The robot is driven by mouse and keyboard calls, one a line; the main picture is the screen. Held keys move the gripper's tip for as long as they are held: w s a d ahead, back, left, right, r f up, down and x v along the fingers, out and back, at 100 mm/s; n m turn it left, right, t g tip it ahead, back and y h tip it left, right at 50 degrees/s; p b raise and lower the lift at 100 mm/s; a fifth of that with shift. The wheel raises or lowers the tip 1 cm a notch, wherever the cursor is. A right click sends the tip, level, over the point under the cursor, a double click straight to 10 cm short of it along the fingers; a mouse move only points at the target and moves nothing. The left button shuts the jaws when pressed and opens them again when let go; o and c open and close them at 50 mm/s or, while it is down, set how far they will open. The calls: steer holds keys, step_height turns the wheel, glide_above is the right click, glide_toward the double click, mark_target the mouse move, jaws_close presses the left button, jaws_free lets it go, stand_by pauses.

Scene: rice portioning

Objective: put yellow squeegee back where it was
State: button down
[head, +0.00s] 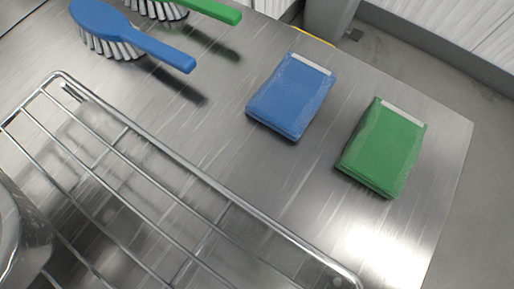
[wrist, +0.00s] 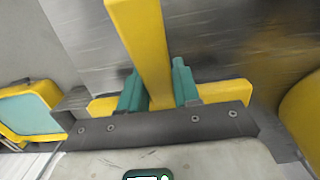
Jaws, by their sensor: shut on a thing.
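In the wrist view, my gripper (wrist: 157,82) has its two teal fingers on either side of a yellow bar of the yellow squeegee (wrist: 139,40). It is shut on this bar. The bar runs up and away toward the top of the picture. A yellow crosspiece shows behind the fingers, partly hidden by the dark gripper mount. The squeegee's far end is cut off by the picture's edge. Neither my gripper nor the squeegee in it can be made out in the head view.
In the head view, a steel table (head: 225,165) bears a blue brush (head: 145,40), a green-handled brush (head: 215,11), a blue pad (head: 291,97), a green pad (head: 382,148) and a wire rack (head: 190,172). A thin yellow edge (head: 312,36) shows beyond the table. Bare steel lies between rack and pads.

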steer(key=shift+w+a+f, duration=0.1)
steer(key=shift+w+f, duration=0.1)
steer(key=shift+f, duration=0.05)
steer(key=shift+f+b, duration=0.8)
steer(key=shift+f, duration=0.75)
steer(key=shift+f, duration=0.1)
steer(key=c, duration=0.8)
jaws_free()
steer(key=r+p, duration=0.1)
steer(key=r, duration=0.3)
steer(key=r+p, duration=0.2)
steer(key=r, duration=0.2)
steer(key=r+p, duration=0.1)
steer(key=r, duration=0.3)
steer(key=shift+w+a+r+p, duration=0.1)
steer(key=shift+w+a+p, duration=0.2)
steer(key=shift+w+a, duration=0.1)
